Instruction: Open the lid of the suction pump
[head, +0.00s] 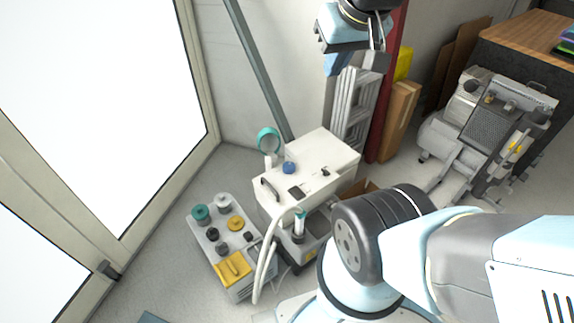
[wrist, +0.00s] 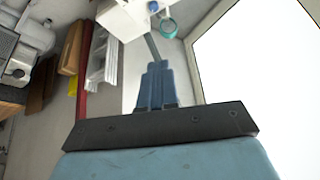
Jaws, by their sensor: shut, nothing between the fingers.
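A white boxy unit (head: 318,160), which looks like the suction pump, stands on the floor in the middle of the head view. Its flat top lid looks closed and carries a dark handle (head: 270,189) at its front left edge, a blue knob (head: 289,168) and a small dark panel. My gripper (head: 335,68) is above and behind the unit, well clear of it. In the wrist view my gripper (wrist: 157,68) has its blue fingers together and empty. Part of the white unit (wrist: 122,18) shows at the top there, beyond the fingertips.
A grey box (head: 222,243) with several coloured knobs stands left of the unit, with pale hoses (head: 264,262) between them. A teal ring (head: 268,140) rises behind the unit. A ladder (head: 352,103) leans behind, and a compressor (head: 490,125) stands right. My arm fills the lower right.

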